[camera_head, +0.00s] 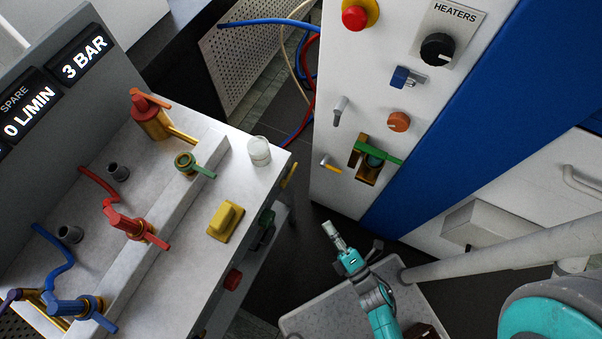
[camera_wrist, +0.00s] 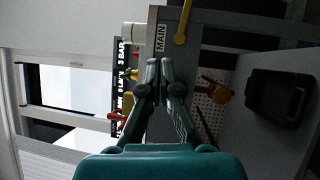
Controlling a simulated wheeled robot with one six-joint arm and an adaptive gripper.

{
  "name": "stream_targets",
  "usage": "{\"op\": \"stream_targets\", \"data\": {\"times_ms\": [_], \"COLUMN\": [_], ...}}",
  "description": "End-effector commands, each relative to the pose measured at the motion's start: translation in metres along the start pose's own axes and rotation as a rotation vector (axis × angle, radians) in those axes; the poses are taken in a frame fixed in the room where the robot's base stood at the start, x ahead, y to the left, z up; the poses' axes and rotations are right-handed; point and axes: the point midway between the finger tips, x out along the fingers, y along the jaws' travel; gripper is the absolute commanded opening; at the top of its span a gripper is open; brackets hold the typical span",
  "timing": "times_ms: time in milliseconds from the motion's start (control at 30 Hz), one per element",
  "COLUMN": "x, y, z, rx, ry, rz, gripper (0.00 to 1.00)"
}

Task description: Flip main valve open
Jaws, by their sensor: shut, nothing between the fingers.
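The main valve's yellow handle (camera_wrist: 183,22) is near the top of the wrist view, beside a plate marked MAIN (camera_wrist: 161,38). Its lever runs up in that picture from a round knob. A yellow lever on the bench's right side edge (camera_head: 289,175) in the head view looks like the same handle. My gripper (camera_head: 333,228) is over the gap between the bench and the white cabinet, to the right of and below that lever. In the wrist view my gripper (camera_wrist: 165,68) has its fingertips together and empty, below the handle and apart from it.
The bench (camera_head: 190,240) carries red, blue and green valves, a yellow block (camera_head: 226,220) and a clear jar (camera_head: 259,151). The HEATERS cabinet (camera_head: 335,190) with knobs stands at the right. Dark open floor lies between them. A black tray-like box (camera_wrist: 282,98) is right in the wrist view.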

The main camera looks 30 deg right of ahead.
Motion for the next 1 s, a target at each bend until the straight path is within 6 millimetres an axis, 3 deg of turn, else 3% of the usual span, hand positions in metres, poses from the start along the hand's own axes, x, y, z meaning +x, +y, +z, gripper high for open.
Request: {"op": "stream_targets", "data": {"times_ms": [200,500,700,1000], "x": [0.041,0.083,0.094,0.099], "y": [-0.056,-0.112,-0.13,-0.135], "z": [0.01,0.037,0.059,0.067], "rx": [-0.414,-0.915,-1.141,-1.237], "ry": [0.101,0.239,0.297,0.321], "rz": [0.085,0.249,0.365,0.428], "gripper": [0.0,0.0,0.0,0.0]}}
